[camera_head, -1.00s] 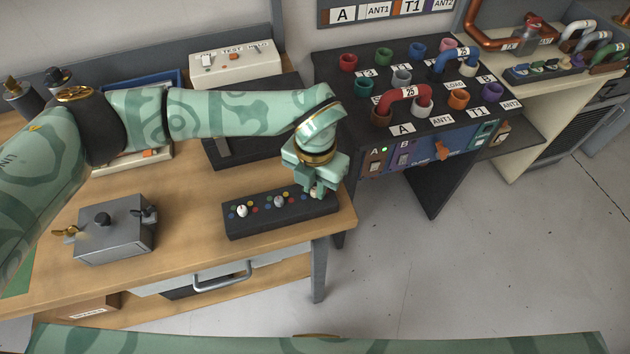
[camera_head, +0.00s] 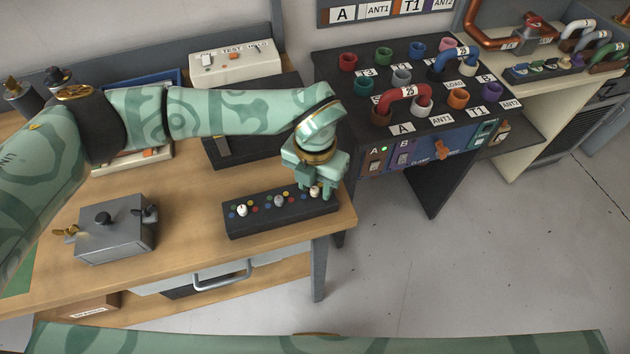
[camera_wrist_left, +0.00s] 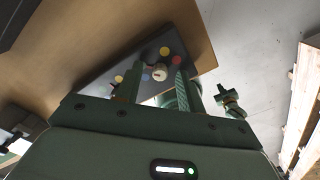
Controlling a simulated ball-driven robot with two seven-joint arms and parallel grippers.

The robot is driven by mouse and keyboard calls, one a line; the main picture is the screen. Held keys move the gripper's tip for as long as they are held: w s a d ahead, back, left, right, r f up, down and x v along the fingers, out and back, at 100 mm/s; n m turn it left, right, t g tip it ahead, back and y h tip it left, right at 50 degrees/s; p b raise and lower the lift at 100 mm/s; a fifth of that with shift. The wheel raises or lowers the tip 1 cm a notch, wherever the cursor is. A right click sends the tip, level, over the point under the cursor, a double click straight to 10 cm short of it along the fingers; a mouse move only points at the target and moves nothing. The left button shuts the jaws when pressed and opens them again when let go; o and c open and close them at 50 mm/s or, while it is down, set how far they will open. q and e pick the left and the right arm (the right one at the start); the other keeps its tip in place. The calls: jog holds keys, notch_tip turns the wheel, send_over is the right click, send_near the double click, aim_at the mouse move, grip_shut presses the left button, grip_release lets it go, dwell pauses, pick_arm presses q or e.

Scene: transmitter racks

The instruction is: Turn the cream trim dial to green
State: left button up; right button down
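A dark dial box (camera_head: 262,224) lies on the wooden bench near its front right corner. It carries a white dial (camera_head: 242,210), a grey dial (camera_head: 278,200) and, at the right end, a cream dial (camera_head: 315,191), each with coloured dots around it. My left gripper (camera_head: 315,188) points down over the cream dial. In the left wrist view the cream dial (camera_wrist_left: 159,73) shows between the parted fingers (camera_wrist_left: 157,88), with yellow, red and blue dots near it. I see no green dot there, and cannot tell where the dial points.
A grey box with knobs (camera_head: 115,230) stands at the left of the bench. A white test panel (camera_head: 236,65) is at the back. A dark patch rack (camera_head: 400,100) with coloured sockets stands to the right, across a gap. Bare bench lies around the dial box.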

aim_at(315, 189)
pick_arm(q)
notch_tip(315, 189, up, 16)
jog(key=p, duration=0.1)
jog(key=shift+r, duration=0.15)
dwell(0.5)
